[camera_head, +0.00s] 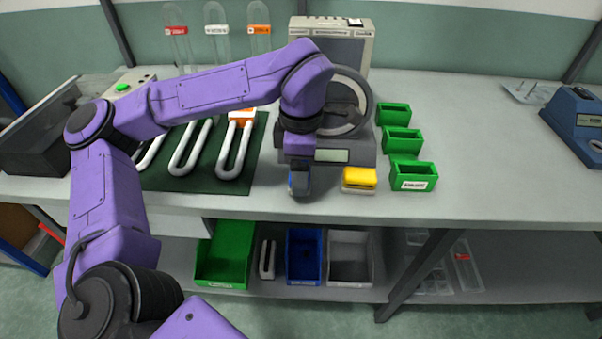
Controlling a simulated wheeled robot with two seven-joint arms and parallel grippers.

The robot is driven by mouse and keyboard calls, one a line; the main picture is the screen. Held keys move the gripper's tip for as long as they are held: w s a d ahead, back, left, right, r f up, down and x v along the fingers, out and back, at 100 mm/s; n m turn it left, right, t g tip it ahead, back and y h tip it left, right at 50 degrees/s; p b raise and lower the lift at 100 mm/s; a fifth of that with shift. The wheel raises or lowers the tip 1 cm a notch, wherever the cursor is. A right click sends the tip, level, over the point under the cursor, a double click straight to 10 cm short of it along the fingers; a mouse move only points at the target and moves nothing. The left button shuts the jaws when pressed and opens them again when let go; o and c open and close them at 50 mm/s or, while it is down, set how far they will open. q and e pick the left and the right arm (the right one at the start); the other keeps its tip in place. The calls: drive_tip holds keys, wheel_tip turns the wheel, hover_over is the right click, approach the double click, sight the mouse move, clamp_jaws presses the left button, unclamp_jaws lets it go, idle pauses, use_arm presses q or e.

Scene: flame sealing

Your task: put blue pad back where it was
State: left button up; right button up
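My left gripper (300,184) points down near the front edge of the bench, in front of the grey machine. A small patch of blue, the blue pad (299,182), shows between its dark fingers. The fingers appear closed on it and hide most of it. I cannot tell whether the pad touches the bench or hangs just above it. A yellow pad (360,176) sits on a pale base to the right of the gripper, apart from it. My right gripper is not in view.
A grey machine with a round ring (345,105) stands behind the gripper. Several green bins (412,178) stand to the right. White U-shaped tubes (236,150) lie on a dark green mat (183,183) at left.

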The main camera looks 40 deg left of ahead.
use_arm(q)
drive_tip(key=shift+f, duration=1)
drive_tip(key=shift+f, duration=0.1)
drive_tip(key=o, duration=0.9)
drive_tip(key=shift+o, duration=0.2)
wheel_tip(320, 180, up, 12)
drive_tip(key=shift+r+p, duration=0.1)
drive_tip(key=shift+p, duration=0.65)
